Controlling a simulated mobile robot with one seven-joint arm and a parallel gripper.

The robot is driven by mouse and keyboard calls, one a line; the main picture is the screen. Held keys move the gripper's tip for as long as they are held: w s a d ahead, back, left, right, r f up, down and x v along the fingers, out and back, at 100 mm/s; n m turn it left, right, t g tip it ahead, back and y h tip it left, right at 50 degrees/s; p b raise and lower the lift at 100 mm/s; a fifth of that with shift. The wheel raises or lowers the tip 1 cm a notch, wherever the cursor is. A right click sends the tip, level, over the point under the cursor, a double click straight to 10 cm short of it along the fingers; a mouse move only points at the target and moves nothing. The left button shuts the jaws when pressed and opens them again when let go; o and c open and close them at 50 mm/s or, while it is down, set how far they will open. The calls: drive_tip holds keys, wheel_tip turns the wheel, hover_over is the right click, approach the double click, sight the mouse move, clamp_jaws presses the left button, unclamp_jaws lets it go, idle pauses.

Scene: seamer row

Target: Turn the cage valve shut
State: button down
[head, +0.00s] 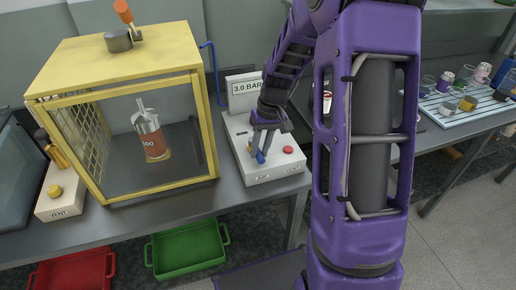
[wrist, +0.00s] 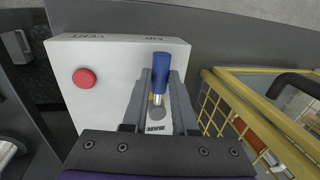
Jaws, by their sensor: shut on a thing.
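A white control box (head: 262,150) stands on the bench right of the yellow cage. It carries a valve lever with a blue grip (wrist: 162,68) on a bright metal stem. The grip also shows in the head view (head: 260,157). My gripper (wrist: 161,76) is shut on this lever, one finger on each side, with the blue end sticking out beyond the fingertips. The lever points to the box's front edge, at the left of two small labels; the right one seems to read VENT. The yellow cage (head: 120,46) has an orange handle (head: 125,12) on top.
A red button (head: 288,149) sits on the box right of the lever. A sign (head: 245,88) behind reads 3.0 BAR. A VENT box (head: 60,192) is at the left. Red and green trays (head: 188,250) lie below the bench.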

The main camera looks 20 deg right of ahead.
idle(0.4)
drive_tip(key=c, duration=0.7)
unclamp_jaws()
drive_tip(key=shift+r, duration=0.15)
drive_tip(key=d+r, duration=0.1)
drive_tip(key=r, duration=0.4)
drive_tip(key=d+r+p, duration=0.1)
drive_tip(key=r, duration=0.5)
drive_tip(key=d+r+p, duration=0.1)
drive_tip(key=r, duration=0.5)
drive_tip(key=shift+d, duration=0.25)
drive_tip(key=shift+f, duration=0.1)
